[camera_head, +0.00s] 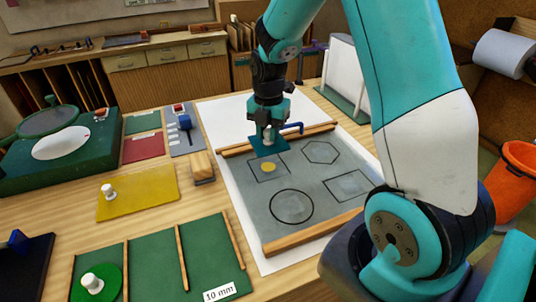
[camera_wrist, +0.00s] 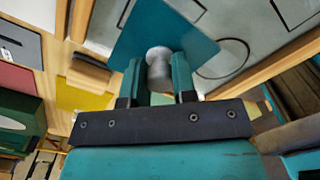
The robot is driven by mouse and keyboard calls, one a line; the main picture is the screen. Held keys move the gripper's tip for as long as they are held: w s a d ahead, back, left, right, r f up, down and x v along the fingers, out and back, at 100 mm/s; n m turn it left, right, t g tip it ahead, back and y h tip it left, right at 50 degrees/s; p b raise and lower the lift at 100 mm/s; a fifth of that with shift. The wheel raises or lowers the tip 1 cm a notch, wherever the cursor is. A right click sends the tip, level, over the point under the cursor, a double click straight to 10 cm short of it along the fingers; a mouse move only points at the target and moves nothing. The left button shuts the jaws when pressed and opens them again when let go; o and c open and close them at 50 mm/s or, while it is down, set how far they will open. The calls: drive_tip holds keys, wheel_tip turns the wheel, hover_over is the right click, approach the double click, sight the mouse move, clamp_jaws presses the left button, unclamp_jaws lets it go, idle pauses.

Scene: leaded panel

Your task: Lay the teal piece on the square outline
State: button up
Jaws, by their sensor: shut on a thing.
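The teal piece (camera_head: 259,147) is a flat square plate with a pale knob. My gripper (camera_head: 268,132) is shut on the knob, which shows between the two fingers in the wrist view (camera_wrist: 159,70); the plate (camera_wrist: 150,32) spreads beyond the fingertips there. In the head view the plate appears at the far edge of the square outline (camera_head: 285,178) and hides part of it. I cannot tell whether the plate touches the panel.
Wooden strips (camera_head: 310,233) border the panel. Hexagon (camera_head: 320,152), circle (camera_head: 292,206) and four-sided (camera_head: 347,185) outlines share it. A wooden block (camera_head: 202,167) and a yellow plate with a white knob (camera_head: 140,194) lie left. A green rack (camera_head: 150,268) holds a round green piece (camera_head: 97,286).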

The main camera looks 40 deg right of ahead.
sight(268, 130)
wheel_tip(268, 130, down, 8)
drive_tip(key=shift+f+p, duration=0.1)
drive_tip(key=shift+p, duration=0.3)
drive_tip(key=o, duration=0.8)
drive_tip(key=shift+f, duration=0.1)
wheel_tip(268, 130, up, 12)
drive_tip(key=shift+f+b, duration=0.1)
drive_tip(key=shift+b, duration=0.95)
drive_tip(key=s+a+r+m+y, duration=0.1)
drive_tip(key=s+a+r+m, duration=0.2)
drive_tip(key=a, duration=0.3)
drive_tip(key=s+a+r+m+y, duration=0.1)
drive_tip(key=s+a+r+m, duration=0.3)
drive_tip(key=a, duration=0.2)
drive_tip(key=s+a+r+m+y, duration=0.1)
drive_tip(key=s+a+m, duration=0.4)
drive_tip(key=s, duration=0.2)
drive_tip(key=s+a+r+m+y, duration=0.1)
drive_tip(key=s+a+m, duration=0.3)
drive_tip(key=s, duration=0.4)
drive_tip(key=shift+a+r+m, duration=0.4)
drive_tip(key=shift+a+r, duration=0.35)
drive_tip(key=shift+a, duration=0.05)
